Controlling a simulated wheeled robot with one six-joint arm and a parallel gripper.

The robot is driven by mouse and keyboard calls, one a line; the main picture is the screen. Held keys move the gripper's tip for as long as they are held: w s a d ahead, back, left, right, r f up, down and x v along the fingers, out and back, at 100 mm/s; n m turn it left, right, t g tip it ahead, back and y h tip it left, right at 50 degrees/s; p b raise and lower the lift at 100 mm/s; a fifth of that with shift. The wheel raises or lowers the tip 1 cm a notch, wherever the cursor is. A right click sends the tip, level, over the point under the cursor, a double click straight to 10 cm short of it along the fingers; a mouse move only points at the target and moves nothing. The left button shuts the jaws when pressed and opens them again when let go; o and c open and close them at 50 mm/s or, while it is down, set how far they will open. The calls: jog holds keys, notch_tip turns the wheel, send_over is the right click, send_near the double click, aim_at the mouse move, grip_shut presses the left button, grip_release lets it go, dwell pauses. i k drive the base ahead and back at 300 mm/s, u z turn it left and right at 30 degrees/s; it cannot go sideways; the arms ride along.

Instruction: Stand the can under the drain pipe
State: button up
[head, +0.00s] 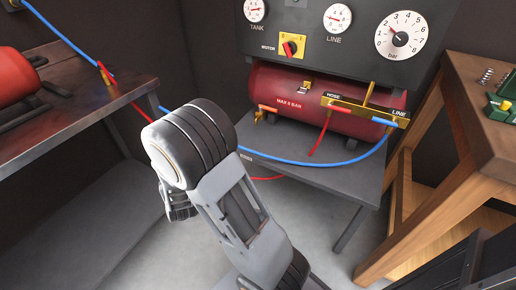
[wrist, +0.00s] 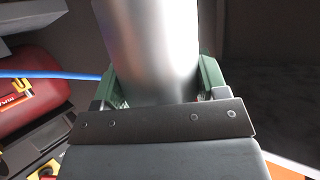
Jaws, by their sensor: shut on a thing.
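A plain silver can (wrist: 150,35) stands between the green jaws of my gripper (wrist: 160,82) in the wrist view. My gripper is shut on it, one jaw on each side. The can's far end runs out of the top of that view. In the head view my arm covers the gripper and the can does not show. A small brass fitting (head: 259,116) sits low at the left end of the red tank (head: 290,92). I cannot tell whether it is the drain pipe.
The tank rests on a grey stand (head: 355,178) under a gauge panel (head: 370,62). A blue hose (head: 300,161) and a red hose (head: 322,135) loop in front. A dark bench (head: 70,115) is at left, a wooden bench (head: 470,95) at right.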

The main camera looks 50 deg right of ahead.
aim_at(256, 143)
jog(key=u, duration=0.1)
jog(key=k, duration=0.3)
jog(key=z, duration=0.85)
jog(key=i, duration=0.65)
jog(key=u, duration=1.3)
